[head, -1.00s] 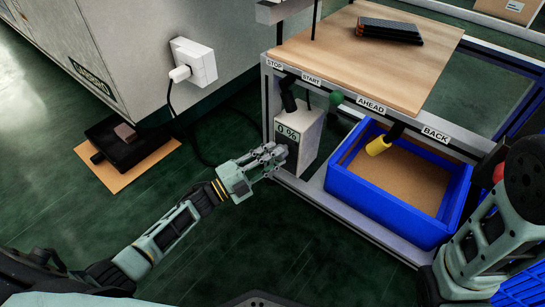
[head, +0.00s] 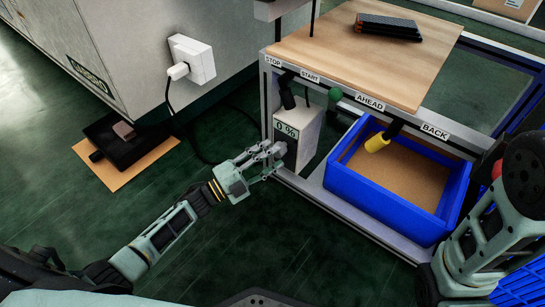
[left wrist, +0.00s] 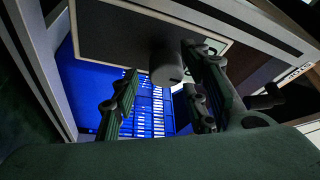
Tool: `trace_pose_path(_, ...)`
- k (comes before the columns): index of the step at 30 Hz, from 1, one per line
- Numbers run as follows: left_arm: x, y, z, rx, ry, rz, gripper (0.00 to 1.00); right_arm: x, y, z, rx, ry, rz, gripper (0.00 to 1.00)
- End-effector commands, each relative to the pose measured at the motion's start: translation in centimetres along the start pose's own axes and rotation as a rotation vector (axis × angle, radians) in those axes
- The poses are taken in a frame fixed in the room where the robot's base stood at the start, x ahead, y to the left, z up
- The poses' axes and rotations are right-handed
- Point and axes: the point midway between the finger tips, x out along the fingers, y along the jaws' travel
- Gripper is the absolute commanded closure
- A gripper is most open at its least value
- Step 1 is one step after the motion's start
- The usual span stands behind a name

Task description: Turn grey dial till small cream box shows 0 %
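The small cream box (head: 311,127) stands under the bench's left front corner. Its display (head: 287,131) reads 0 %. My left gripper (head: 274,153) is at the lower front of the box, below the display, and hides the dial in the head view. In the left wrist view, the grey dial (left wrist: 166,70) sticks out of the dark front face (left wrist: 115,35) of the box. The open fingers (left wrist: 160,100) are on either side of the dial, with gaps visible, and they do not grip it. My right gripper is not in view.
The wooden bench top (head: 350,50) has a STOP, START, AHEAD and BACK strip along its edge. A dark lever (head: 287,95), a green knob (head: 334,94) and a yellow handle (head: 377,143) hang below. A blue bin (head: 395,208) stands right of the box.

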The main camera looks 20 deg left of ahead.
Motion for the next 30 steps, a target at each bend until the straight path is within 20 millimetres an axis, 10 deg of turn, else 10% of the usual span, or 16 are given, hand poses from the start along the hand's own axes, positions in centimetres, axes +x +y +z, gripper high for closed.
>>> trace_pose_path(15,-9.9,0.2,0.0,-0.001,-0.002,0.006,0.58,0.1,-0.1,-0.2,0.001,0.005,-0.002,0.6)
trace_pose_path(30,-11.2,0.1,0.0,-0.002,-0.001,0.002,0.56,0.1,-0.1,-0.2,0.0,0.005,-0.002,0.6)
